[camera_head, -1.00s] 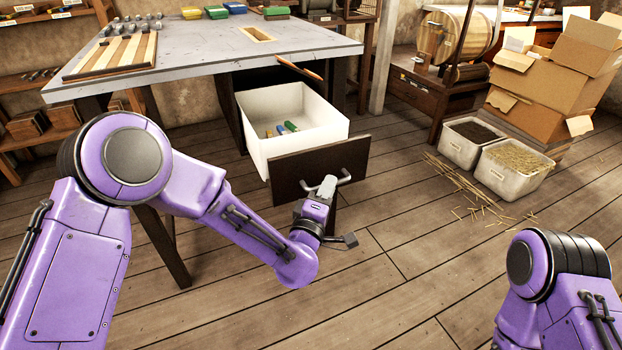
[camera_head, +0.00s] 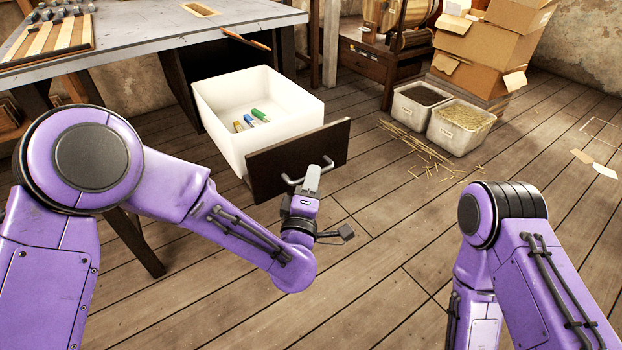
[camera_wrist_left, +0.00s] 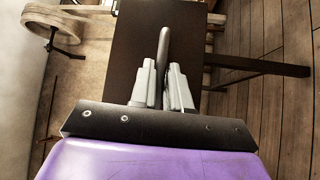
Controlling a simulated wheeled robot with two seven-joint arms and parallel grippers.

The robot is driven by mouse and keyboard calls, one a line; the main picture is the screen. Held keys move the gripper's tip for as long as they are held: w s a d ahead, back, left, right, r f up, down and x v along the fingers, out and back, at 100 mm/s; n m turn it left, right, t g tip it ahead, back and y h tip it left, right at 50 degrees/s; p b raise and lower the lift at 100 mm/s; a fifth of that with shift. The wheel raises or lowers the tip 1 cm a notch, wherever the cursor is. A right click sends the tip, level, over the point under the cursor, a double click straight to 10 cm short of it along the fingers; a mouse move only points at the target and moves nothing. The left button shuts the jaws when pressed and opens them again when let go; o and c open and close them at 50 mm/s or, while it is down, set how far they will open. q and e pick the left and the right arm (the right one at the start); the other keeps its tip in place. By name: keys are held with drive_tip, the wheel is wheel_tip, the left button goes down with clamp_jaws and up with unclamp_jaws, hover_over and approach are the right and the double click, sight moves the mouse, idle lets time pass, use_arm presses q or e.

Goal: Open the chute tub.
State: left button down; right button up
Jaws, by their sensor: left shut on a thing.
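The chute tub (camera_head: 208,120) is a white drawer-like bin with a dark front panel (camera_head: 262,175), pulled well out from under the workbench. Several small coloured items (camera_head: 258,116) lie inside it. A grey bar handle (camera_head: 327,162) is fixed across the front panel. My left gripper (camera_head: 312,180) is shut on this handle. In the left wrist view the two fingers (camera_wrist_left: 162,85) close on either side of the handle bar (camera_wrist_left: 164,48), in front of the dark panel. My right arm (camera_head: 500,230) shows at the lower right, but its gripper is out of view.
The grey workbench (camera_head: 140,42) stands above and behind the tub, with a striped wooden board (camera_head: 50,42) on it. Two floor bins (camera_head: 460,125), cardboard boxes (camera_head: 490,45) and loose straw (camera_head: 415,145) lie to the right. The plank floor before the tub is mostly clear.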

use_arm(q)
drive_tip(key=c, duration=1.2)
unclamp_jaws()
drive_tip(key=shift+o, duration=0.2)
drive_tip(key=v, duration=1)
drive_tip(key=shift+s, duration=0.25)
drive_tip(key=shift+a+f, duration=0.1)
